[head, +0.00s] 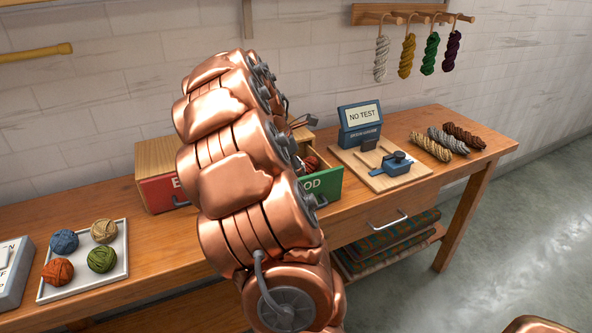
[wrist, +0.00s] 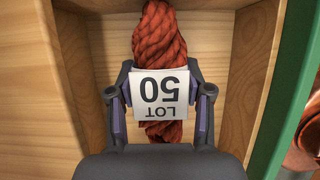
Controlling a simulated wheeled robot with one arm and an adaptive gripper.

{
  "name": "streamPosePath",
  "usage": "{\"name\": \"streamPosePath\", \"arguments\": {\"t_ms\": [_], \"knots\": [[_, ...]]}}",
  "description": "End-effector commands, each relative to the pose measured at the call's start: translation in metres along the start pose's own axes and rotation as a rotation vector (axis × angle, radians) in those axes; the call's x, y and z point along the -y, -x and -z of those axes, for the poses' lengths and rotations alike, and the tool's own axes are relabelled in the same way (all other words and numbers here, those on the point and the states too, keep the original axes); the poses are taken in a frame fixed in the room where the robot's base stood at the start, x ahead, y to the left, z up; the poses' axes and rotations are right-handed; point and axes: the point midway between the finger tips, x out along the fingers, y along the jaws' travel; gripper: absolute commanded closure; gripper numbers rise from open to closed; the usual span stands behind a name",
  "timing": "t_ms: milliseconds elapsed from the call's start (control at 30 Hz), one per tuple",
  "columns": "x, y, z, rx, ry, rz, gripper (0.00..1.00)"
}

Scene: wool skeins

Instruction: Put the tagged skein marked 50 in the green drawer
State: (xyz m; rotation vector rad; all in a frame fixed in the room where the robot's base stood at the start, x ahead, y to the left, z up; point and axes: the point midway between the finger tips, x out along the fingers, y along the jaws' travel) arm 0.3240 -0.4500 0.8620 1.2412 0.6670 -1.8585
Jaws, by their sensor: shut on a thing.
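The rust-red skein (wrist: 158,38) hangs between my fingers in the wrist view, with a white tag (wrist: 161,88) reading "LOT 50" upside down. My gripper (wrist: 160,100) is shut on this skein. Skein and fingers are inside the open drawer, between its wooden walls; its green front (wrist: 284,100) is at the right. In the head view the green drawer (head: 324,185) is pulled out, its label partly hidden, and a bit of the red skein (head: 309,163) shows in it. My copper arm hides most of the gripper there. I cannot tell whether the skein touches the drawer floor.
A red-fronted drawer (head: 162,192) is left of my arm. A gauge reading "NO TEST" (head: 361,122) stands on a board right of the green drawer. Several skeins (head: 447,140) lie at the right. A white tray (head: 88,287) holds several yarn balls. More skeins hang from a wall rack (head: 410,18).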

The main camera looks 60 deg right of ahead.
Motion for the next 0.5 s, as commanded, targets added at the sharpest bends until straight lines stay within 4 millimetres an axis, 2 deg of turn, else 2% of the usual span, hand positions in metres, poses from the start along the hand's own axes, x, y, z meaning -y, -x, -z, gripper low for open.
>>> {"name": "streamPosePath", "arguments": {"t_ms": [500], "knots": [[0.001,-0.0077,0.003,-0.001,-0.001,0.003,0.84]]}}
